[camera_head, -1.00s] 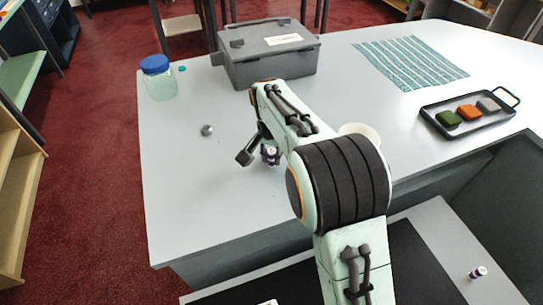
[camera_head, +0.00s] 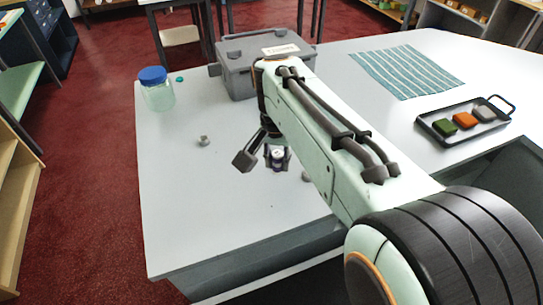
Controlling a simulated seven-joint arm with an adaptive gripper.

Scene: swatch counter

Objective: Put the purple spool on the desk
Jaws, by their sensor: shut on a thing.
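My gripper (camera_head: 277,158) is over the front left part of the light grey desk (camera_head: 190,210), its small dark fingers pointing down. It is shut on the purple spool (camera_head: 278,153), which shows mainly a pale round top between the fingers. I cannot tell whether the spool touches the desk or hangs just above it. My arm comes in from the lower right and covers part of the desk.
A jar with a blue lid (camera_head: 157,90) stands at the back left, near a grey toolbox (camera_head: 262,70). A small grey object (camera_head: 204,141) lies left of my gripper. A striped cloth (camera_head: 407,70) and a black tray (camera_head: 440,140) with coloured blocks are right. The front left is clear.

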